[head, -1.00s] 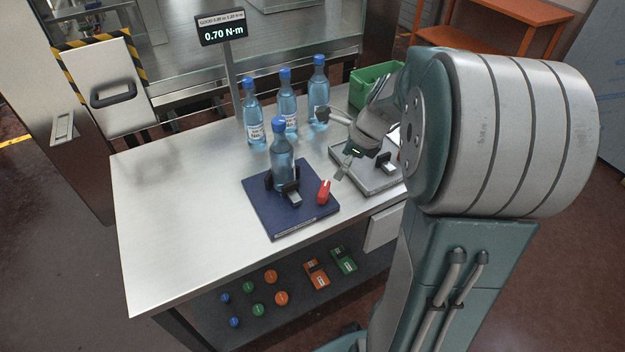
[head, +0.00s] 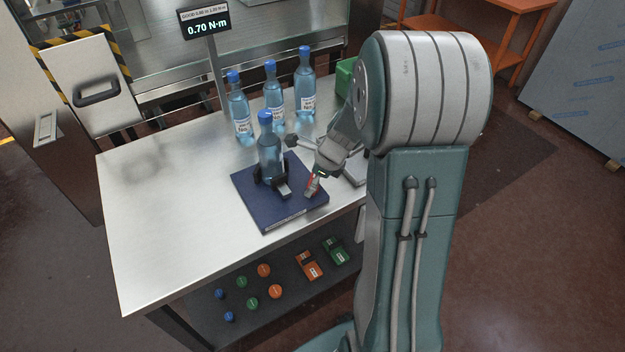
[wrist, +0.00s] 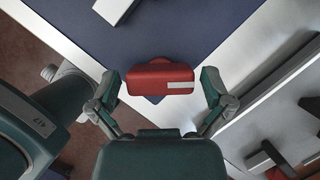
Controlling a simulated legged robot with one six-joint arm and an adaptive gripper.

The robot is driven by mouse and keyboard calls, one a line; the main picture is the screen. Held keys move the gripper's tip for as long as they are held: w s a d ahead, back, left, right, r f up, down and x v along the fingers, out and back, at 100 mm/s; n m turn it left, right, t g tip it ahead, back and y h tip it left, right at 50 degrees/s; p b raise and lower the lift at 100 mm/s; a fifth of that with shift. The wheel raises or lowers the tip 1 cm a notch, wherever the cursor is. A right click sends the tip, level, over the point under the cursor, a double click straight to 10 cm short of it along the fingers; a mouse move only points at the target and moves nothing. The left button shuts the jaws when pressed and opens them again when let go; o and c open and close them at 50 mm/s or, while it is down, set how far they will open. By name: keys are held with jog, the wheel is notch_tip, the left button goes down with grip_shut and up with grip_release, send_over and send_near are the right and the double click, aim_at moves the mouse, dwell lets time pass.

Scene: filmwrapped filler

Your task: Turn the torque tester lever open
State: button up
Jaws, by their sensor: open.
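The torque tester is a dark blue plate (head: 255,196) on the metal table, with a blue-capped bottle (head: 269,158) upright between its black clamp jaws (head: 283,188). Its red lever (head: 311,184) is at the plate's right side, partly hidden by my gripper (head: 314,186) in the head view. In the wrist view the red lever (wrist: 160,78) with a pale label lies between the two fingertips of my gripper (wrist: 160,82). The fingers are open, one on each side of the lever, with small gaps. The display (head: 205,24) reads 0.70 N·m.
Several more blue-capped bottles (head: 273,92) stand behind the tester. A grey device (head: 355,168) and a green bin (head: 346,75) are to the right, partly hidden by my arm. Coloured caps and blocks lie on the lower shelf (head: 290,296). The table's left side is clear.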

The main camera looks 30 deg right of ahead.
jog(key=shift+d, duration=0.1)
jog(key=c, duration=0.9)
jog(key=shift+n, duration=0.3)
jog(key=n+g, duration=0.1)
jog(key=n, duration=0.2)
jog(key=shift+n+y, duration=0.3)
jog(key=shift+y, duration=0.1)
jog(key=n+g, duration=0.2)
jog(key=n, duration=0.2)
jog(key=shift+n, duration=0.3)
jog(key=n+g, duration=0.1)
jog(key=n, duration=0.3)
jog(key=shift+g, duration=0.4)
jog(key=shift+n+g+h, duration=0.5)
jog(key=shift+n+g, duration=0.2)
jog(key=shift+n, duration=1.8)
jog(key=shift+w, duration=0.1)
